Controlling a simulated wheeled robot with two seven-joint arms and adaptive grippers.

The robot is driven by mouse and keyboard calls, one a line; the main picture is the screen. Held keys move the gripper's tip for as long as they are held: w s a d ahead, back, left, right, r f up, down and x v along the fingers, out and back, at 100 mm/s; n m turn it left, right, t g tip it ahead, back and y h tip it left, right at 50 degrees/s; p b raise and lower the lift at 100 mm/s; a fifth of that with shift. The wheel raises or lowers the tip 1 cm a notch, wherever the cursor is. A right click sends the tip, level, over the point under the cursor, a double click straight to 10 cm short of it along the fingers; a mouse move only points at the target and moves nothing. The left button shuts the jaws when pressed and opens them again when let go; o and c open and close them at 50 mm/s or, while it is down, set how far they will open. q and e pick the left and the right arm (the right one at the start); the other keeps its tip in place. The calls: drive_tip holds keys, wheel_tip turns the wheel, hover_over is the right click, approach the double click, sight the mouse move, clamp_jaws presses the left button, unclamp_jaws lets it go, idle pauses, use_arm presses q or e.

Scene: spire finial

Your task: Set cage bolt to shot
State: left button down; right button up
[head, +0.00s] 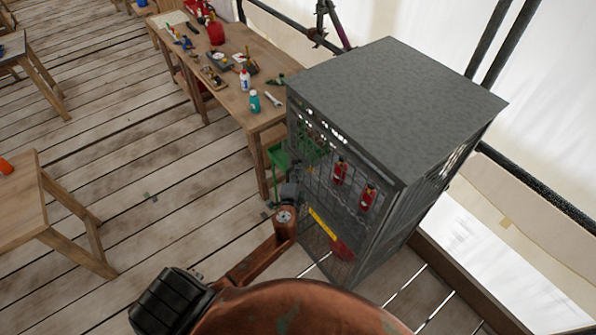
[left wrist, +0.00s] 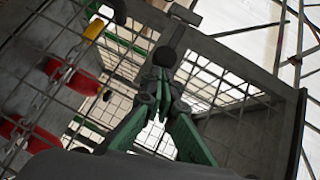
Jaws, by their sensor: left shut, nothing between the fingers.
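The grey metal cage (head: 395,100) stands upright at the right in the head view, with a wire-mesh front. My left gripper (head: 291,185) is at the left edge of that mesh front. In the left wrist view its green-sided fingers (left wrist: 162,100) are shut with nothing between them. A dark round knob (left wrist: 166,57), which looks like the handle of the cage bolt, sits right at the fingertips. I cannot tell whether they touch it. The rest of the bolt is unclear, and I cannot tell its position. My right gripper is not in view.
Red cylinders (head: 340,172) hang behind the mesh, and a yellow strip (head: 322,223) crosses it lower down. A wooden bench (head: 222,88) with tools and bottles stands close to the cage's left. Open plank floor (head: 120,130) lies further left.

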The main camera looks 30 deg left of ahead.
use_arm(q)
drive_tip(key=shift+w+a+b, duration=0.2)
drive_tip(key=shift+w+a, duration=0.1)
drive_tip(key=shift+a, duration=0.45)
drive_tip(key=shift+w+a+b, duration=0.2)
drive_tip(key=shift+w+a, duration=0.05)
drive_tip(key=shift+a, duration=0.45)
approach(293, 163)
drive_tip(key=s+d+r, duration=0.1)
drive_tip(key=s+d, duration=0.2)
drive_tip(key=d, duration=0.2)
drive_tip(key=shift+s+a+r, duration=0.1)
drive_tip(key=shift+a, duration=0.1)
